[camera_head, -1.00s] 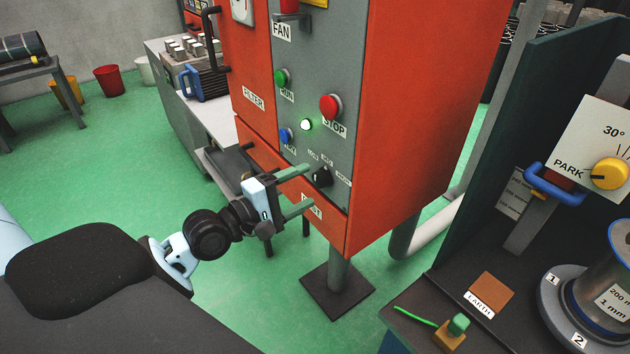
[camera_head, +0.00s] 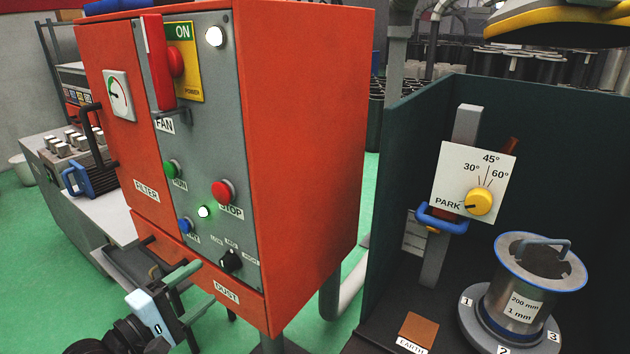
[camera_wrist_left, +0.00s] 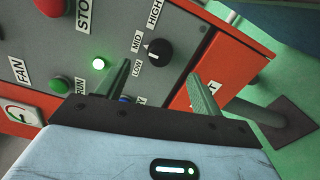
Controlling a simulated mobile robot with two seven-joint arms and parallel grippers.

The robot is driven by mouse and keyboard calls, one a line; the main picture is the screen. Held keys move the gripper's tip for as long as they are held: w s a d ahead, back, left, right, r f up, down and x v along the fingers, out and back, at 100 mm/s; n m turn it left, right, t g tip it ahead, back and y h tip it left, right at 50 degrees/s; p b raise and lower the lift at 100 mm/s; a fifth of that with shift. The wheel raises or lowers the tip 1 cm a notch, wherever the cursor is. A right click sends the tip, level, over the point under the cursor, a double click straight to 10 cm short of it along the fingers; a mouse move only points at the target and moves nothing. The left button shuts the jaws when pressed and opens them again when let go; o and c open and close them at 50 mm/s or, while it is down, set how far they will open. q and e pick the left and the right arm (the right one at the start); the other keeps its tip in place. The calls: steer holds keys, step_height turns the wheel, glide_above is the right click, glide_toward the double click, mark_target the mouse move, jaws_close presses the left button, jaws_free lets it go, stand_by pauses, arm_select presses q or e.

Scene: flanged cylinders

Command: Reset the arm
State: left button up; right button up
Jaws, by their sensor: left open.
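My left gripper (camera_head: 207,284) is open and empty, in front of the lower part of the red cabinet's grey panel (camera_head: 205,120). In the left wrist view its two fingers (camera_wrist_left: 158,75) are spread, with nothing between them. A black selector knob (camera_head: 230,262) sits just beyond the fingers in the head view; it also shows in the left wrist view (camera_wrist_left: 159,52), with LOW, MID and HIGH labels. The fingers look apart from it. My left arm comes in at the lower left, mostly cut off. My right gripper is not in view.
The panel has a green button (camera_head: 172,168), a red STOP button (camera_head: 223,192) and a lit green lamp (camera_head: 204,211). A yellow PARK dial (camera_head: 479,201) and a metal spool (camera_head: 532,282) stand right. Green floor (camera_head: 345,330) shows between cabinet and bench.

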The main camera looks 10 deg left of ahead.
arm_select(q)
steer(key=s+d+f+m+g+y+p, duration=0.1)
steer(key=s+d+f+m+g, duration=0.3)
steer(key=s+f+m, duration=0.4)
steer(key=s+d+f+m+g+y+p, duration=0.1)
steer(key=s+d+f+m+g+y, duration=0.2)
steer(key=s+f, duration=1.6)
steer(key=d+f+m+y, duration=0.1)
steer(key=d+f+m, duration=0.2)
steer(key=m, duration=0.3)
steer(key=shift+s+d+g, duration=0.15)
steer(key=shift+s+g, duration=0.25)
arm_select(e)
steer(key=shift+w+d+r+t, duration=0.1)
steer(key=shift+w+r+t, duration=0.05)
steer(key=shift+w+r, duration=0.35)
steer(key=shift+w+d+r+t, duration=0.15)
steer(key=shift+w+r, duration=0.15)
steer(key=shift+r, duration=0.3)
arm_select(q)
steer(key=shift+c, duration=0.5)
